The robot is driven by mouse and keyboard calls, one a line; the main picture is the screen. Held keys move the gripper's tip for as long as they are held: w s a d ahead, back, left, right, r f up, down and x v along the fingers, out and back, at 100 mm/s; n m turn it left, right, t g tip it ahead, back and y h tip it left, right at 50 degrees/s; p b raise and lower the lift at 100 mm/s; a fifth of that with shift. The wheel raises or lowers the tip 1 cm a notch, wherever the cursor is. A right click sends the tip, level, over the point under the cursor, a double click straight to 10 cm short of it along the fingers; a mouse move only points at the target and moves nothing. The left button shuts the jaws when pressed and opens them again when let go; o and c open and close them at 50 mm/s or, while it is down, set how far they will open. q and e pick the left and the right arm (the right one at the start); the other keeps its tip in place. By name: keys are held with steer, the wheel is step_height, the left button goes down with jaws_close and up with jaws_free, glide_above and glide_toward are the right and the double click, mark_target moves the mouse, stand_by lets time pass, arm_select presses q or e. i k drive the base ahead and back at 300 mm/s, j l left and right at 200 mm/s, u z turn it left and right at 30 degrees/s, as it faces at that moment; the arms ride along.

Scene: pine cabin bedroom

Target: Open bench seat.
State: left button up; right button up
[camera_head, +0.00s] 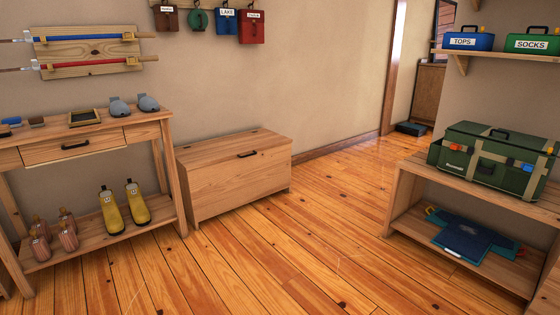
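The bench (238,187) is a pine box against the back wall, left of the middle in the head view. Its seat (220,149) is a flat wooden lid lying closed on the box. The inside of the bench is hidden. Neither of my grippers shows in this view.
A wooden table (95,145) with a drawer and lower shelf, holding yellow boots (124,207), stands close to the bench's left side. A shelf unit (405,195) with a green case (487,163) is at right. The plank floor (280,250) before the bench is clear.

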mark_target(194, 156)
steer(key=i+u, duration=0.1)
steer(key=i, duration=0.75)
steer(key=i+l+u, duration=0.1)
steer(key=i, duration=0.75)
steer(key=l, duration=0.1)
